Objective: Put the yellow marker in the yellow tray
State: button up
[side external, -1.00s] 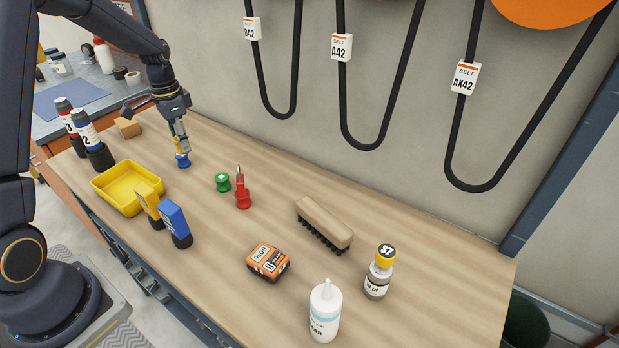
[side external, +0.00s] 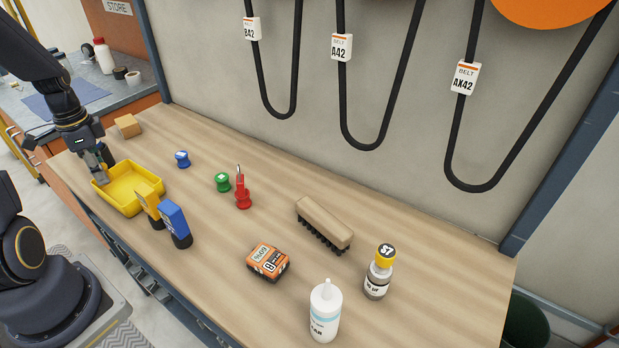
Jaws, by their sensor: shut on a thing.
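The yellow tray (side external: 150,201) lies at the left end of the bench, open side up. My gripper (side external: 103,179) points down at the tray's left corner, its tips low over the inside of the tray or its rim. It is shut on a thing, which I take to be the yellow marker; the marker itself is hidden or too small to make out.
A brush (side external: 324,222), box and bottles are further right.

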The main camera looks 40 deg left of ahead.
send_over(131, 192)
jog(key=f, duration=0.6)
jog(key=shift+s+d, duration=0.15)
jog(key=shift+s, duration=0.05)
jog(key=shift+w+f, duration=0.2)
jog(key=shift+f, duration=1.6)
jog(key=shift+f, duration=0.15)
jog(key=o, duration=1.1)
jog(key=shift+o, duration=0.2)
